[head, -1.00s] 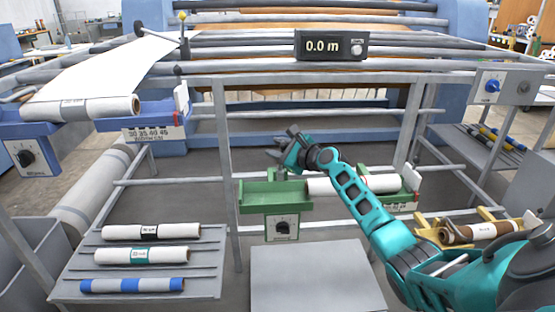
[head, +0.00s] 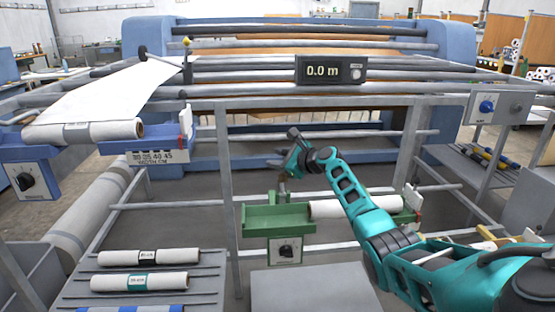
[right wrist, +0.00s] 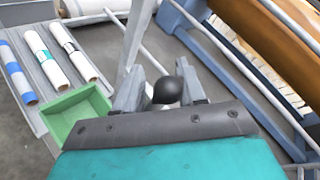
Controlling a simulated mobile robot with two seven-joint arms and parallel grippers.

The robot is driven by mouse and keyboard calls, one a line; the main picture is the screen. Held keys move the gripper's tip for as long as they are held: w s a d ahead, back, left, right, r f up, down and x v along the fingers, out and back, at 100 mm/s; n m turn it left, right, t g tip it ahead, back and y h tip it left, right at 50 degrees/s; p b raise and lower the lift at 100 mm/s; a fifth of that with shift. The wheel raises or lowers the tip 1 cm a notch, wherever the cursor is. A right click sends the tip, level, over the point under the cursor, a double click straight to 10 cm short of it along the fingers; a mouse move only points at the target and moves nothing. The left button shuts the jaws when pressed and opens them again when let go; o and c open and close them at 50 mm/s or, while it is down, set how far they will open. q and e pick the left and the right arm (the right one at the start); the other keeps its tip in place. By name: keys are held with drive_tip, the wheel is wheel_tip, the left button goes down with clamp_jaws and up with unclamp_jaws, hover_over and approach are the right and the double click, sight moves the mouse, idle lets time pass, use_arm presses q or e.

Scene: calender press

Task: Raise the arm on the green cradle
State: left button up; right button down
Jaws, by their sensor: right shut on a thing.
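The green cradle (head: 265,219) stands in the middle of the head view, with a white roll (head: 355,208) lying on its right part and a dial on its front. Its left corner also shows in the right wrist view (right wrist: 75,118). My right gripper (head: 284,164) is above the cradle's left part. In the right wrist view its fingers (right wrist: 163,92) are shut on a round black knob (right wrist: 167,90). A short upright piece (head: 283,188) shows between the gripper and the cradle. Most of the arm under the knob is hidden. My left gripper is not in view.
A blue cradle (head: 150,157) with a white sheet roll is at the left. A rack (head: 215,262) with several rolls is at the front left. Grey frame bars and a display reading 0.0 m (head: 330,70) are behind my gripper.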

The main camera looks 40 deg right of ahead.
drive_tip(key=shift+s+d+f, duration=0.25)
drive_tip(key=shift+d+f, duration=0.05)
drive_tip(key=shift+f, duration=0.05)
idle(0.6)
drive_tip(key=c, duration=1.1)
unclamp_jaws()
drive_tip(key=shift+d, duration=0.15)
drive_tip(key=shift+w+a+r, duration=0.1)
drive_tip(key=shift+a+r, duration=0.05)
drive_tip(key=shift+a, duration=0.05)
drive_tip(key=shift+s+r, duration=0.15)
drive_tip(key=shift+s, duration=0.25)
drive_tip(key=shift+p+v, duration=1.4)
drive_tip(key=shift+v, duration=4.65)
